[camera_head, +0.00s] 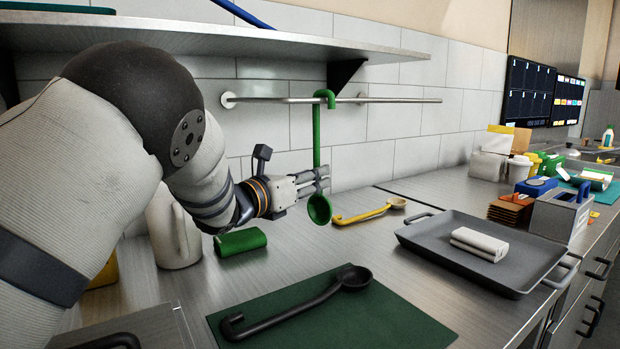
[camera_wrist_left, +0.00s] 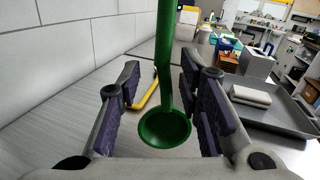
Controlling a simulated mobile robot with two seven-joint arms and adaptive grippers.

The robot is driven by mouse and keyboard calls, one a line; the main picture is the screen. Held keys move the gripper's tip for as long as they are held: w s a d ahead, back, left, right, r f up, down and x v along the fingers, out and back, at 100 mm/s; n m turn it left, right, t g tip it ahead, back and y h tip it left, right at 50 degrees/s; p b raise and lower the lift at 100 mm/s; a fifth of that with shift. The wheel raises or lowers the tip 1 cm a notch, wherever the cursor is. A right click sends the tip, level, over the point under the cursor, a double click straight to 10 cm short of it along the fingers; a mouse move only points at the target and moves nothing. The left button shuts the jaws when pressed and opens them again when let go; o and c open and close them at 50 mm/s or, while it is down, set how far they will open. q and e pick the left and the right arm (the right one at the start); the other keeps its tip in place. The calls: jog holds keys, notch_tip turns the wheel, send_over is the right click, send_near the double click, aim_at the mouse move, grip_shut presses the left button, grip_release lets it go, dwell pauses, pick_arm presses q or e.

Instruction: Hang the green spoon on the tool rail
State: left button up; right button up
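The green spoon (camera_head: 317,140) is upright, with its hook at the top looped over the tool rail (camera_head: 270,100) and its round bowl at the bottom. My left gripper (camera_head: 322,182) is at the lower handle, just above the bowl. In the left wrist view the green spoon (camera_wrist_left: 165,90) stands between the fingers of my left gripper (camera_wrist_left: 160,95), with gaps visible on both sides, so the fingers are open around it. My right gripper is not in view.
A yellow ladle (camera_head: 365,215) lies on the counter below the rail. A black ladle (camera_head: 300,302) lies on a green mat (camera_head: 390,325). A grey tray (camera_head: 440,255) holds a white block. A shelf (camera_head: 250,40) overhangs the rail. A pale pitcher (camera_head: 175,230) and green block (camera_head: 240,242) stand near my arm.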

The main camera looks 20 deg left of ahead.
pick_arm(q)
jog(key=v, duration=1.2)
